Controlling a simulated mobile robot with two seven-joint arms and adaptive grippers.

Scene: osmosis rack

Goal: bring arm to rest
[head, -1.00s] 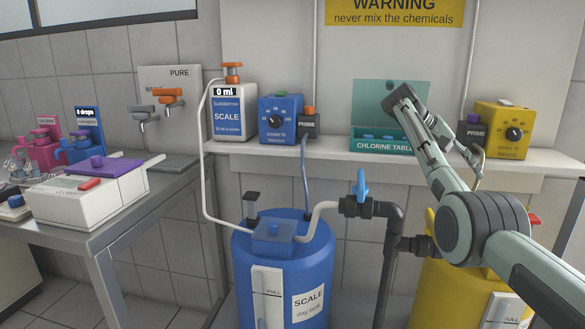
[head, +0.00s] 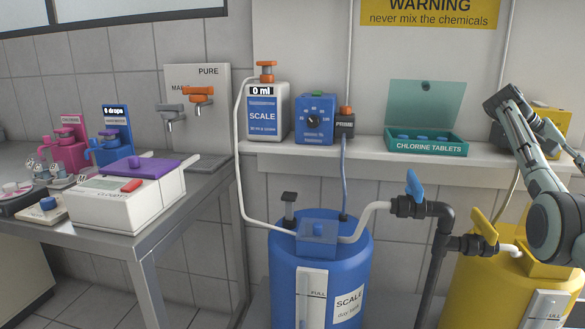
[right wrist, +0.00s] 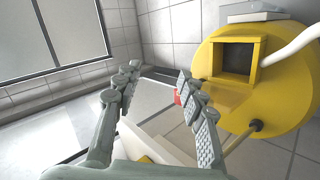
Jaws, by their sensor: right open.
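My right arm comes in at the right edge of the head view. Its gripper (head: 535,122) is raised in front of the shelf's right end, to the right of the chlorine tablets box. In the right wrist view the two fingers of the gripper (right wrist: 157,76) stand wide apart with nothing between them. The teal chlorine tablets box (head: 427,144) has its lid up, with blue pieces inside. My left gripper is in neither view.
A blue day tank (head: 330,250) and a yellow tank (head: 480,285) stand below the shelf, with pipes and valves between them. A yellow dosing pump (head: 550,119) is partly hidden behind my right arm. A metal table (head: 120,245) with test gear is at left.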

